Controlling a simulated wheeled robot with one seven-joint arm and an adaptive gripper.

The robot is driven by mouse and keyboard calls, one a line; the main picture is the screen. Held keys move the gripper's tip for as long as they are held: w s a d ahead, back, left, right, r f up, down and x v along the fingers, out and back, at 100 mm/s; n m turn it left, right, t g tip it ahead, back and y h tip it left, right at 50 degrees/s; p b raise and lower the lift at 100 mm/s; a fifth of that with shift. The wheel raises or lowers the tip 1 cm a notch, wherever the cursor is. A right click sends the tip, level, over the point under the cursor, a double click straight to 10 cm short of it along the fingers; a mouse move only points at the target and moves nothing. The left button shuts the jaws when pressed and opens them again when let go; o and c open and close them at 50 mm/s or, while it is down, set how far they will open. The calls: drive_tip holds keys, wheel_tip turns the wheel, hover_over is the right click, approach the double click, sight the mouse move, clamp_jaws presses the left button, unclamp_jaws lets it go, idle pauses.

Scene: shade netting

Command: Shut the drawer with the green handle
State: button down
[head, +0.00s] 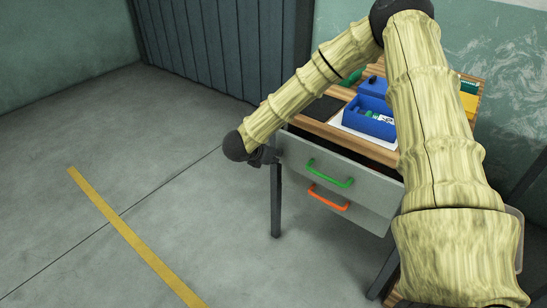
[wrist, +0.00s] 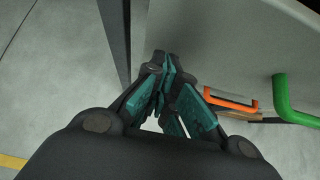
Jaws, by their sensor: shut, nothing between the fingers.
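The drawer with the green handle (head: 329,173) is the upper grey drawer (head: 298,156) of a wooden-topped table. It stands pulled out, with a dark gap between its front and the tabletop edge. In the wrist view the green handle (wrist: 288,103) is at the right edge, and the grey drawer front (wrist: 225,40) fills the upper right. My gripper (head: 264,157) is at the left end of the drawer front, partly hidden by my wrist. In the wrist view my gripper (wrist: 168,65) is shut and empty, its teal pads together; I cannot tell whether it touches the drawer.
An orange handle (head: 327,198) is just below the green one. On the tabletop (head: 317,124) are an open blue box (head: 369,123) with small items and a dark mat (head: 319,108). A table leg (head: 276,205) stands below my gripper. The floor to the left is clear.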

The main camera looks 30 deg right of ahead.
sight(281, 149)
drive_tip(key=d, duration=0.1)
drive_tip(key=w+d, duration=0.1)
drive_tip(key=d, duration=0.2)
drive_tip(key=shift+w+d, duration=0.25)
drive_tip(key=shift+w, duration=0.15)
drive_tip(key=shift+r, duration=0.1)
drive_tip(key=shift+a+b, duration=0.3)
drive_tip(key=shift+b, duration=0.05)
drive_tip(key=s+a+f+v, duration=0.1)
drive_tip(key=f+v, duration=0.1)
drive_tip(key=v, duration=1)
drive_tip(key=shift+a+r+b, duration=0.2)
drive_tip(key=shift+a+b, duration=0.15)
drive_tip(key=shift+a, duration=0.25)
